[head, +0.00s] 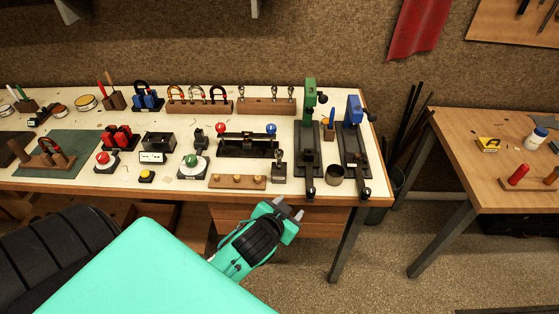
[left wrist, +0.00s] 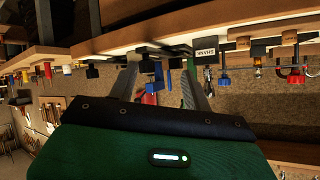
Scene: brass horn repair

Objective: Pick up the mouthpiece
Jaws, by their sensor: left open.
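Small silvery pieces (head: 273,92) that look like mouthpieces stand in a wooden block (head: 262,107) at the back of the white-topped bench; they are too small to be sure of. My left gripper (head: 290,208) is open and empty, just off the bench's front edge, in front of and below these pieces. In the left wrist view its two fingers (left wrist: 160,88) are spread, with the bench beyond them and nothing seen gripped. My right gripper is out of view.
The bench (head: 80,184) is crowded. A low wooden strip with brass-coloured pieces (head: 237,182), a dark cup (head: 335,175), and green (head: 309,100) and blue (head: 353,112) upright tools stand near my left gripper. A second wooden table (head: 460,150) is at right, with a floor gap between.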

